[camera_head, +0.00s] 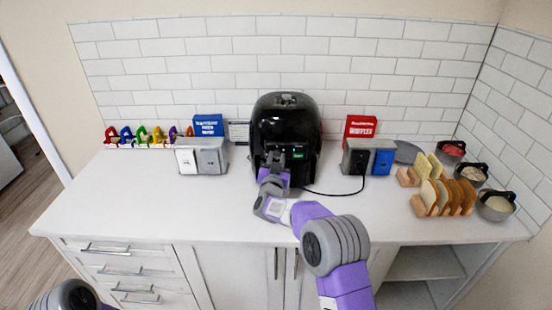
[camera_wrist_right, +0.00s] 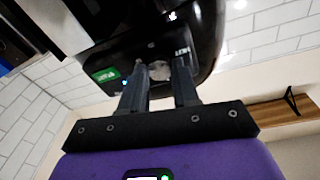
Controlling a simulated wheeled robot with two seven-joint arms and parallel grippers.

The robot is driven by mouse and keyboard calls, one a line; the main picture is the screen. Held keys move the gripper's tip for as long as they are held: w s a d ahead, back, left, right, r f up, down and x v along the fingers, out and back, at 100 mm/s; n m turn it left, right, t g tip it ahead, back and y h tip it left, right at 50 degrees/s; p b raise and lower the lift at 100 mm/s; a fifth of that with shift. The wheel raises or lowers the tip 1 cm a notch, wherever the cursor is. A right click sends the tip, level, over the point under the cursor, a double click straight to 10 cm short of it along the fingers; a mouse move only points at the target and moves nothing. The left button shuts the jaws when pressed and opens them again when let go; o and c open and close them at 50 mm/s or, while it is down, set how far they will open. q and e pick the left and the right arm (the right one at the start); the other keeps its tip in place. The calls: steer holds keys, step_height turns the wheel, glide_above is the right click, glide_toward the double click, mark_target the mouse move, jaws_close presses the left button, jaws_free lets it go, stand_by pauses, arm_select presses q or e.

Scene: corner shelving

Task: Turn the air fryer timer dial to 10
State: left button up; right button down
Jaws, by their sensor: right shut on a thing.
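The black air fryer (camera_head: 287,112) stands upright at the back middle of the counter, and its front fills the top of the right wrist view (camera_wrist_right: 200,40). My right gripper (camera_head: 272,159) reaches the air fryer's front from below. In the right wrist view its two fingers (camera_wrist_right: 159,75) are shut on the small grey timer dial (camera_wrist_right: 159,70), one on each side. A lit green display (camera_wrist_right: 106,74) is beside the dial. The dial's marks are too small or hidden to read. My left gripper is outside the views; only part of my left arm shows at the bottom left.
Toasters (camera_head: 204,157) (camera_head: 368,160) flank the air fryer, with a blue box (camera_head: 209,125) and a red box (camera_head: 361,128) behind. Bread racks (camera_head: 443,200) and bowls (camera_head: 496,207) stand right. Colourful items (camera_head: 145,137) line the back left. The left front counter is clear.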

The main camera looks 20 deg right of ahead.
steer(key=n, duration=0.4)
steer(key=shift+y, duration=0.3)
steer(key=n, duration=0.4)
steer(key=shift+f+t+y+p, duration=0.1)
steer(key=shift+t+y+p, duration=0.2)
steer(key=shift+t+p, duration=0.1)
steer(key=n+y, duration=0.1)
steer(key=n, duration=0.4)
steer(key=shift+d+n, duration=0.15)
steer(key=shift+n, duration=1.65)
steer(key=c, duration=0.8)
jaws_free()
steer(key=shift+s, duration=0.15)
steer(key=shift+v, duration=3.7)
